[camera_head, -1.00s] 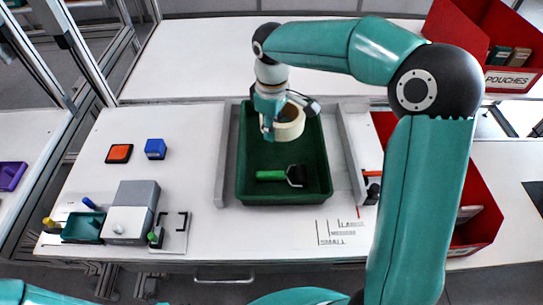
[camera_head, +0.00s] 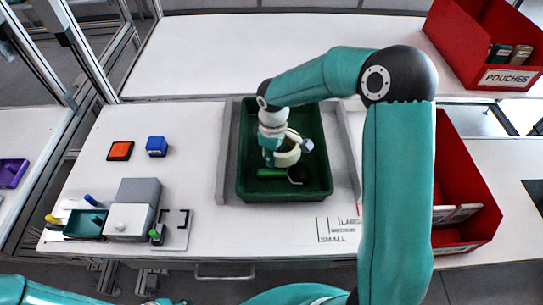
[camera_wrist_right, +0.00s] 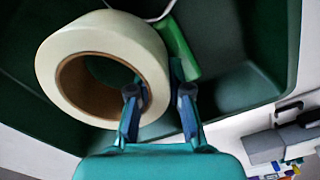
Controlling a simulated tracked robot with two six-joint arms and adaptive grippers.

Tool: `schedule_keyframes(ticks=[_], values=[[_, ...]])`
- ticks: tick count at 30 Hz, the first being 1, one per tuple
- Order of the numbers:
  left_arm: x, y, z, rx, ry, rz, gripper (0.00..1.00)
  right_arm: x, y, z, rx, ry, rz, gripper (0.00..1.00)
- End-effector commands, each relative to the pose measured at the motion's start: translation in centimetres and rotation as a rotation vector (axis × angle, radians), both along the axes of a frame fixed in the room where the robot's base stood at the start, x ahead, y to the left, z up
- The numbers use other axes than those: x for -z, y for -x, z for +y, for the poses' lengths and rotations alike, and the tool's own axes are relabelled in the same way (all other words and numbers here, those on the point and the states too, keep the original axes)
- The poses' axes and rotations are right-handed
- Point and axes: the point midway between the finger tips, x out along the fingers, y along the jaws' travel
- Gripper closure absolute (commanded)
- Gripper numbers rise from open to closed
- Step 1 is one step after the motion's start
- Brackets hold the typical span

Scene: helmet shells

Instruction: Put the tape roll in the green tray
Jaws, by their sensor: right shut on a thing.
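The tape roll (camera_wrist_right: 72,50) is a cream ring with a brown core, large in the right wrist view. In the head view the roll (camera_head: 288,156) is over the green tray (camera_head: 318,187), partly covered by my gripper. My right gripper (camera_wrist_right: 158,92) is shut on the roll's wall, with one finger inside the core and one outside. It also shows in the head view (camera_head: 268,158). The roll is tilted inside the tray's outline; I cannot tell whether it touches the floor. My left gripper is not in view; only a bit of that arm shows at the bottom left.
A roller with a green handle (camera_head: 270,173) lies in the tray, close beside the tape roll. Grey rails (camera_head: 226,160) flank the tray. A blue block (camera_head: 156,146), an orange pad (camera_head: 120,151) and grey boxes (camera_head: 138,195) stand left. A red bin (camera_head: 480,190) stands right.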

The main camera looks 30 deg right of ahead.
Motion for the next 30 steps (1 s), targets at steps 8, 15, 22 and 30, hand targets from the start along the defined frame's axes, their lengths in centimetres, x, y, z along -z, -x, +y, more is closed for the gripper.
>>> schedule_keyframes(ticks=[8,15,22,30], values=[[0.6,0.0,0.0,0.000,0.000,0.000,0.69,0.6,0.0,0.0,0.000,0.000,-0.001,1.00],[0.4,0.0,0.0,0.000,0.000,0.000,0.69,0.4,0.0,0.0,0.000,0.000,0.000,0.57],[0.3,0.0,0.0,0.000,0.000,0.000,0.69,0.3,0.0,0.0,-0.001,0.000,0.000,0.57],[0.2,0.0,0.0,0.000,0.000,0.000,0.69,-2.3,-0.1,0.0,-0.001,0.002,-0.005,0.57]])
